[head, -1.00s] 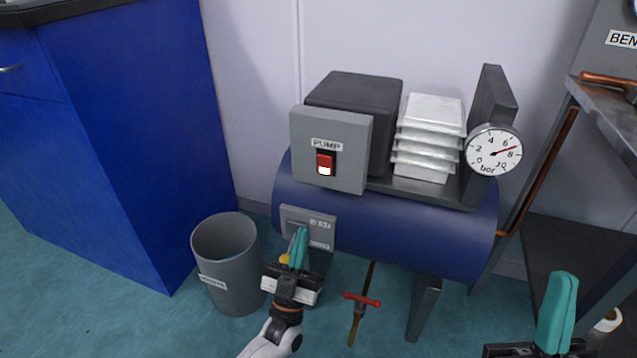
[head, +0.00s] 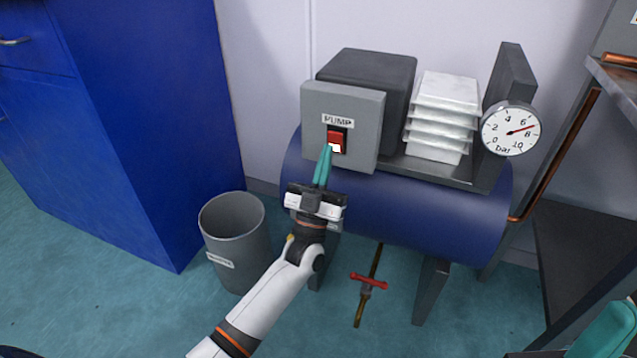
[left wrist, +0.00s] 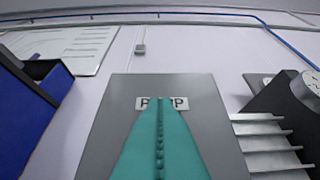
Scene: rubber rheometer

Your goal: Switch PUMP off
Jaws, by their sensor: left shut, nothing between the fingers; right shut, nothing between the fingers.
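The PUMP switch (head: 337,140) is a red rocker with a white lower part, on the front of a grey box (head: 365,132) above the blue tank. The PUMP label (head: 338,121) sits just above it. My left gripper (head: 326,150) is shut and empty, its teal fingertips at the lower left edge of the switch; I cannot tell whether they touch it. In the left wrist view the shut fingers (left wrist: 160,105) cover the switch and the middle of the PUMP label. My right gripper (head: 610,330) shows only partly at the bottom right corner, shut and empty.
The blue tank (head: 430,210) carries a ribbed silver cylinder block (head: 442,115) and a dial gauge (head: 510,130) reading about 7 bar. A grey bin (head: 235,240) stands at the lower left. A red-handled valve (head: 368,282) is below the tank. A blue cabinet (head: 140,120) is at the left.

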